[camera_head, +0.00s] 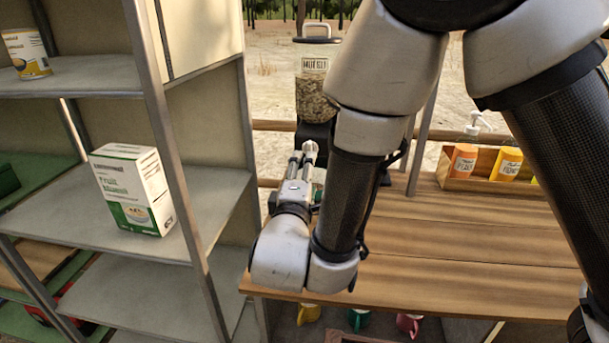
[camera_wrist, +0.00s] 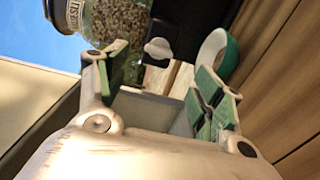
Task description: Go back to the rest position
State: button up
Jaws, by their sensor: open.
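My gripper (camera_head: 305,160) hangs over the left part of the wooden counter (camera_head: 470,245), just in front of the muesli dispenser (camera_head: 313,95). In the wrist view my gripper (camera_wrist: 157,80) has its two green-padded fingers spread wide, with nothing held between them. The dispenser's clear jar (camera_wrist: 118,22) stands beyond the left finger, with its black stand beside it. A green and white round-rimmed item (camera_wrist: 222,52) lies just past the right finger; I cannot tell whether they touch. My arm reaches down across the middle of the head view and hides part of the counter.
A metal shelf unit stands close on the left, with a white and green box (camera_head: 132,190) and a yellow can (camera_head: 27,53). A wooden caddy (camera_head: 453,183) with orange and yellow bottles stands at the right. Coloured mugs show below the counter's front edge. The counter's middle is clear.

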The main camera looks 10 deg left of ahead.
jog(key=s+d+f+m+g+h, duration=0.15)
jog(key=d+g+h, duration=0.4)
jog(key=d, duration=0.85)
jog(key=d+m+g+h, duration=0.2)
jog(key=d+g+h, duration=0.4)
jog(key=d, duration=0.8)
jog(key=s+d+r+m+g+y, duration=0.1)
jog(key=s+d+r+m+y, duration=0.4)
jog(key=d, duration=0.5)
jog(key=s+d+r+m+g+y, duration=0.1)
jog(key=s+d+r+m+y, duration=0.4)
jog(key=s+d+m, duration=0.3)
jog(key=d+r+m, duration=0.1)
jog(key=d+m, duration=0.1)
jog(key=shift+s+d+r, duration=0.3)
jog(key=shift+s+d, duration=0.05)
jog(key=shift+s, duration=0.05)
